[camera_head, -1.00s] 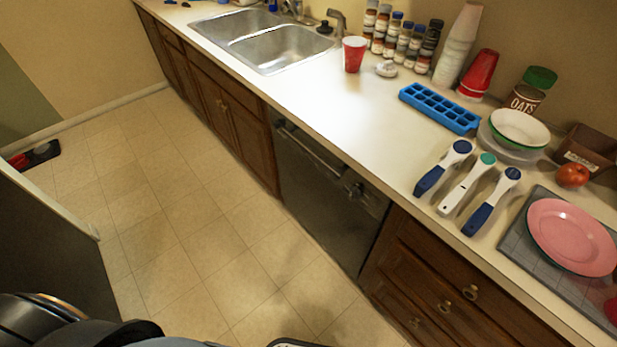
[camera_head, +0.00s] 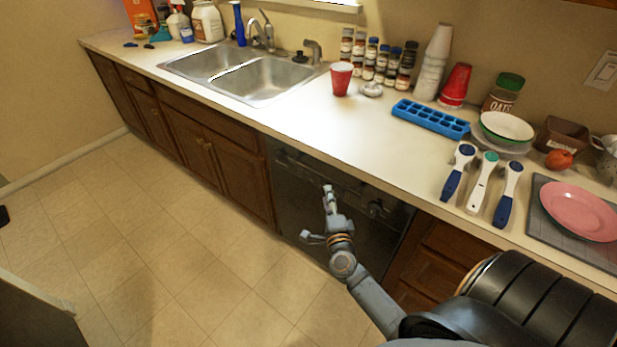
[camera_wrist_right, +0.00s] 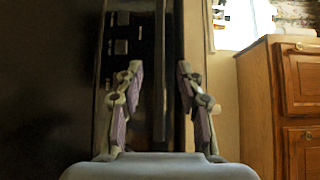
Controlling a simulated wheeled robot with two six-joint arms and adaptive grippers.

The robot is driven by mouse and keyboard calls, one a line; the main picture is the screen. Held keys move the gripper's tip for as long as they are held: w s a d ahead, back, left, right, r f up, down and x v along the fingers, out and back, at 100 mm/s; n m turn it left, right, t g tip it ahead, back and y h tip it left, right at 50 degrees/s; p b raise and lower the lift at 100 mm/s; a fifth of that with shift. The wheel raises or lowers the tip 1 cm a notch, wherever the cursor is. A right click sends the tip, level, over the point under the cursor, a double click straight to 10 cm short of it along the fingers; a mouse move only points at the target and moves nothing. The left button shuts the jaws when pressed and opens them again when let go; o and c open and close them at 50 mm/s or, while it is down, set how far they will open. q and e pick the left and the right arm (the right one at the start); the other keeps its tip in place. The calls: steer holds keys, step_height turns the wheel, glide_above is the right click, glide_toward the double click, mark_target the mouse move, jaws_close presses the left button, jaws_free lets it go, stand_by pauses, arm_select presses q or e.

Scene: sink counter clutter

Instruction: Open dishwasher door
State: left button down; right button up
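The dishwasher (camera_head: 288,205) has a dark front and stands shut under the counter, between wooden cabinets. Its bar handle (camera_head: 298,163) runs along the top of the door, partly hidden by my gripper. My right gripper (camera_head: 317,213) is in front of the upper door, its two fingers spread apart. In the right wrist view, the gripper (camera_wrist_right: 158,72) is open, with a dark bar and a panel with small light marks seen between its fingers. I cannot tell whether the fingers touch the handle. My left gripper is not in view.
The counter (camera_head: 330,120) overhangs the dishwasher. It holds a sink (camera_head: 265,80), a red cup (camera_head: 341,78), a blue ice tray (camera_head: 430,117), several handled tools and a pink plate (camera_head: 580,212). Drawers (camera_head: 440,255) are right of the dishwasher. The tiled floor (camera_head: 150,240) in front is clear.

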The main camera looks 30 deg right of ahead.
mark_target(323, 179)
steer(key=x, duration=1)
steer(key=shift+a, duration=0.1)
jaws_close()
